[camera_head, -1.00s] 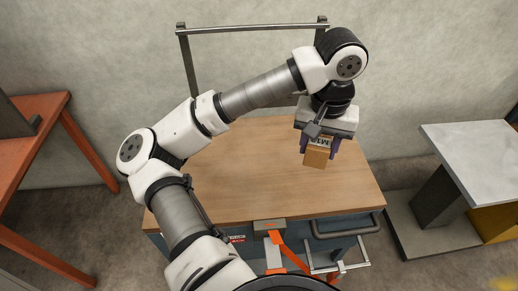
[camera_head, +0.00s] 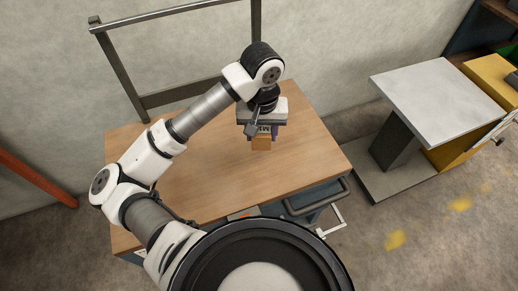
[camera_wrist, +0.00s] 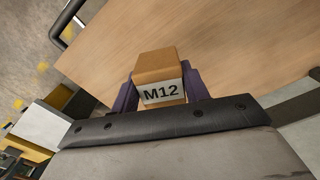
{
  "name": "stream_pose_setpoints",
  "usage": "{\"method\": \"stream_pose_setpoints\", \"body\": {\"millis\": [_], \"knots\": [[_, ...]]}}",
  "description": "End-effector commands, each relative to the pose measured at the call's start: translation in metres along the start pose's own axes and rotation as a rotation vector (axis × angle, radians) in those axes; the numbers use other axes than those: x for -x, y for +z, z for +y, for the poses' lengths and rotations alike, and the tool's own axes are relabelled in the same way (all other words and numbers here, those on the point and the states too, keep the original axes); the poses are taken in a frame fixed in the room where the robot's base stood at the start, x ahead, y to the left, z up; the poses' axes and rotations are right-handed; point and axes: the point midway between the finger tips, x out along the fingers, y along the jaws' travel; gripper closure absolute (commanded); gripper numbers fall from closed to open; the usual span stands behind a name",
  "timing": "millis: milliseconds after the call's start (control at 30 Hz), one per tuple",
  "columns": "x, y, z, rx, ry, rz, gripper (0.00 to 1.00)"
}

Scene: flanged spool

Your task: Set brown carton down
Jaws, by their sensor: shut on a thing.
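The brown carton (camera_head: 262,141) is a small box with a white label reading M12, plain in the wrist view (camera_wrist: 158,69). My gripper (camera_head: 263,133) is shut on it, with a purple finger on each side of the carton in the wrist view (camera_wrist: 159,88). The carton hangs beneath the gripper over the right part of the wooden tabletop (camera_head: 205,180). I cannot tell whether its underside touches the wood.
The tabletop around the carton is bare. A metal frame (camera_head: 123,70) rises at the table's back edge. A grey-topped stand (camera_head: 440,98) and a yellow cabinet (camera_head: 462,150) stand to the right, across a floor gap. An orange bench leg (camera_head: 38,180) shows at left.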

Motion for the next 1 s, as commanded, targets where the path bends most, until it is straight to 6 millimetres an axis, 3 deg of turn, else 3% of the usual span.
{"method": "stream_pose_setpoints", "body": {"millis": [100,300,467,733,1000], "knots": [[-0.025,0.001,0.001,0.003,0.006,-0.004,0.86],[-0.054,0.0,0.0,0.003,0.003,-0.002,0.86],[-0.063,0.0,0.0,0.002,0.001,-0.001,0.86],[-0.093,0.0,0.0,0.003,0.002,-0.001,0.86],[-0.096,0.0,0.0,0.0,-0.001,0.001,0.86]]}}
